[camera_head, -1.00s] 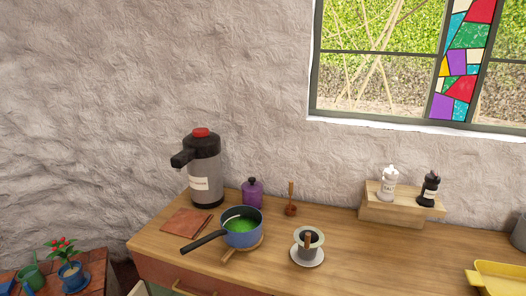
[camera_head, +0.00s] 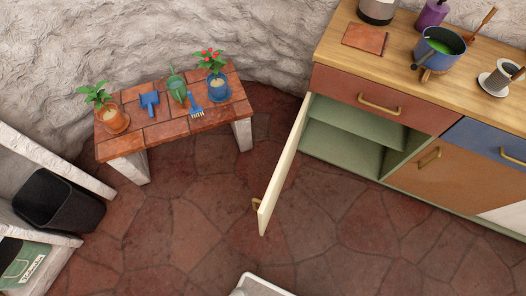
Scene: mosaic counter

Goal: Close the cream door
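The cream door (camera_head: 285,165) stands wide open at the left end of the wooden counter cabinet. It is seen nearly edge-on and sticks out over the floor. A small brass handle (camera_head: 256,203) shows near its free edge. Behind it the green cabinet inside (camera_head: 345,140) is exposed, with a shelf and no objects visible on it. My gripper is not in view.
A low brick-topped bench (camera_head: 172,124) with potted plants and garden tools stands left of the door. A black bin (camera_head: 60,203) is at the far left. A terracotta drawer (camera_head: 380,98) sits above the opening. The stone floor (camera_head: 190,220) before the door is clear.

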